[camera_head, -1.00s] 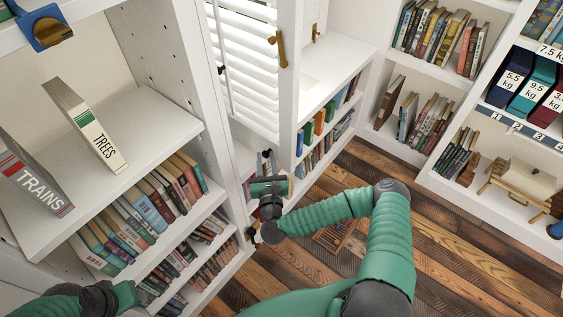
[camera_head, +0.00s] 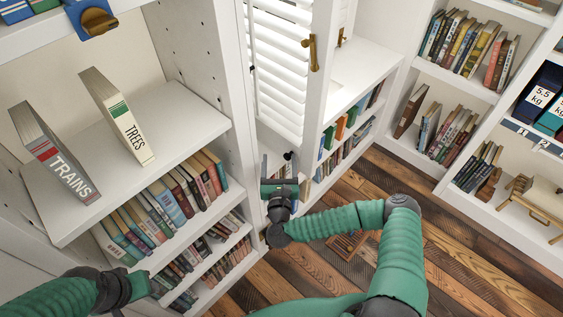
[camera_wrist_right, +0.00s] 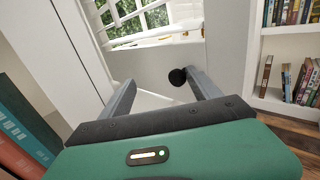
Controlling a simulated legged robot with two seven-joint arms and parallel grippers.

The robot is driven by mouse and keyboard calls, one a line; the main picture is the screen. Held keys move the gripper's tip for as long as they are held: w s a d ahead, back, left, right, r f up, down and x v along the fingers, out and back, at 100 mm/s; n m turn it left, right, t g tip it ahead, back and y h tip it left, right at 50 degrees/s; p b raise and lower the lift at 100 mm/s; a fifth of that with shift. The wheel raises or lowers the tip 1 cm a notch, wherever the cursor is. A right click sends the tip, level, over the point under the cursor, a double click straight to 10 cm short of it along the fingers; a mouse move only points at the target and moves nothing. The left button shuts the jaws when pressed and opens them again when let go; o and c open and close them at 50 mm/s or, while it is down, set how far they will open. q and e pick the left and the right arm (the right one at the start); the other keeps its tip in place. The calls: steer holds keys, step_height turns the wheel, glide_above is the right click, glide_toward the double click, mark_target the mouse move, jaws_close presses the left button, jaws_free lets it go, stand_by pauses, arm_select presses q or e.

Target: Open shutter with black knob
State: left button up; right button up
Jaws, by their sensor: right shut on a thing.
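A white louvred shutter (camera_head: 278,75) stands in the middle of the head view. A small black knob (camera_head: 288,155) shows low in front of it, at my right gripper (camera_head: 279,167). In the right wrist view the black knob (camera_wrist_right: 177,77) lies between the finger tips, closer to the right-hand finger. My right gripper (camera_wrist_right: 164,90) is around the knob, its fingers spaced well apart; the exact contact is hard to see. My left gripper (camera_head: 138,287) is at the lower left, its fingers not clear.
A shelf unit (camera_head: 180,115) with two large books, TREES (camera_head: 125,118) and TRAINS (camera_head: 65,165), stands at left. A brass handle (camera_head: 315,52) is on a white upright right of the shutter. More bookshelves (camera_head: 452,78) stand at right. The plank floor (camera_head: 440,235) has free room.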

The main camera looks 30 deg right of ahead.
arm_select(q)
steer(key=shift+d, duration=0.35)
arm_select(e)
steer(key=shift+w+r, duration=0.1)
steer(key=shift+r, duration=0.05)
arm_select(q)
steer(key=shift+w+a+r+p, duration=0.1)
steer(key=shift+a+r+p, duration=0.15)
steer(key=shift+p, duration=0.15)
arm_select(e)
steer(key=v, duration=1.6)
steer(key=shift+s, duration=0.4)
